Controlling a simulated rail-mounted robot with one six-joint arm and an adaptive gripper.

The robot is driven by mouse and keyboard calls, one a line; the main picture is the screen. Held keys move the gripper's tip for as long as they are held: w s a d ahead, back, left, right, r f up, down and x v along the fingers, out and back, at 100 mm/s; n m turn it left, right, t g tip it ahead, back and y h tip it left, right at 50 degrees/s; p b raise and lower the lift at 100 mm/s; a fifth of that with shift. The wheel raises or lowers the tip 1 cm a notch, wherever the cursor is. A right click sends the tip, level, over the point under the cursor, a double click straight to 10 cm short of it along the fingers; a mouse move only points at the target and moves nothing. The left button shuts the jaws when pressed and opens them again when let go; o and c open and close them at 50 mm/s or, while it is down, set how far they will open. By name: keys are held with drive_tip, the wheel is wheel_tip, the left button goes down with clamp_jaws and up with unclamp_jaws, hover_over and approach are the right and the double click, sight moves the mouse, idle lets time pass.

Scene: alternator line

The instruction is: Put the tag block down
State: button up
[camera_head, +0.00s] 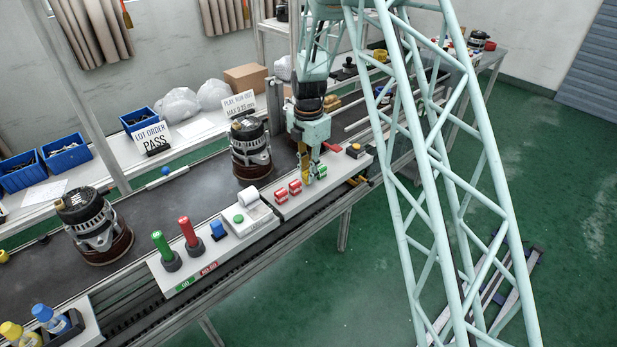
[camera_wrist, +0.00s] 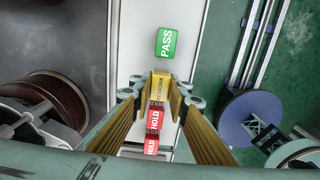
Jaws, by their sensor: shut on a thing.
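My gripper (camera_wrist: 159,92) is shut on a yellow tag block (camera_wrist: 161,84), whose lettering seems to read REWORK, in the wrist view. In the head view my gripper (camera_head: 311,176) points down over the pale tag shelf (camera_head: 285,210); the held block is hard to make out there. I cannot tell whether it touches the shelf. A green PASS block (camera_wrist: 166,42) lies just ahead of the fingertips, apart from them. Red HOLD blocks (camera_wrist: 154,117) lie in line behind the held block, partly hidden by the fingers; two red blocks (camera_head: 281,195) also show left of my gripper in the head view.
An alternator (camera_head: 250,145) stands on the dark conveyor (camera_head: 190,200) left of my gripper, another (camera_head: 93,222) further left. Green (camera_head: 161,243) and red (camera_head: 188,231) handled stamps stand on the front ledge. A PLAY/RUN-OUT sign (camera_head: 239,103) stands behind.

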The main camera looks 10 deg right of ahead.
drive_tip(key=shift+f, duration=0.6)
drive_tip(key=shift+f, duration=0.1)
drive_tip(key=o, duration=0.8)
wheel_tip(320, 180, up, 12)
drive_tip(key=shift+f+p, duration=0.2)
drive_tip(key=shift+p, duration=0.6)
drive_tip(key=shift+r, duration=0.35)
